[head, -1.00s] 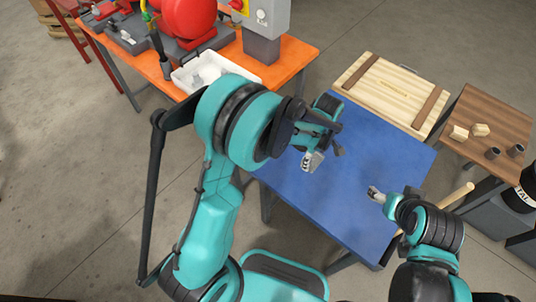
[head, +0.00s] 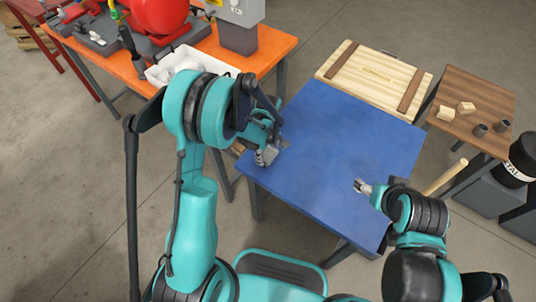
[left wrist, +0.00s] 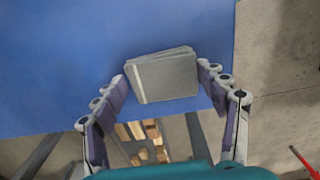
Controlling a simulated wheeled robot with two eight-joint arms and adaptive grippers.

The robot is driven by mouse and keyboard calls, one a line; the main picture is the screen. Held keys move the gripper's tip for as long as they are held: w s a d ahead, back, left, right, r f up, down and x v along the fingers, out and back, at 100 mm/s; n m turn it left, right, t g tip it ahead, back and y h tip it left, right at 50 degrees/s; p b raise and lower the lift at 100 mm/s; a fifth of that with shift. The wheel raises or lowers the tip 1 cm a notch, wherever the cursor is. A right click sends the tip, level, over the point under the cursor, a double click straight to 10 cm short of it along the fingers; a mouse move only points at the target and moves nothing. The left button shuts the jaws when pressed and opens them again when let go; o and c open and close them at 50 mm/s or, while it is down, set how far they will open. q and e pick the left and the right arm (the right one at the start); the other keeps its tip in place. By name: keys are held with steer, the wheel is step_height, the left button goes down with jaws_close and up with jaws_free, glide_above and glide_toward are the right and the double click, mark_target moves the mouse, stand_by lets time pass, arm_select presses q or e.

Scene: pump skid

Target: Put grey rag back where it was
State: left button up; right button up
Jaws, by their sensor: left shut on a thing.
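The grey rag (left wrist: 165,77) is a folded, flat square with layered edges, seen in the left wrist view. My left gripper (left wrist: 163,74) is shut on it, one finger at each side. The rag is over the near-left edge of the blue table (left wrist: 60,70); I cannot tell its height above the top. In the head view the left gripper (head: 267,155) hangs at the left side of the blue table (head: 330,150), and the arm hides much of it. My right gripper (head: 361,186) is over the table's right part; its jaw opening is too small to read.
An orange bench (head: 275,48) with a red machine, grey box and white tray (head: 160,74) stands at the upper left. A brown side table (head: 477,90) holds blocks and dark cups. The blue table's middle is clear.

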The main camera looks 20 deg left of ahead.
arm_select(q)
steer(key=shift+f, duration=0.3)
steer(key=shift+f, duration=0.1)
steer(key=shift+f, duration=0.15)
steer(key=o, duration=1.1)
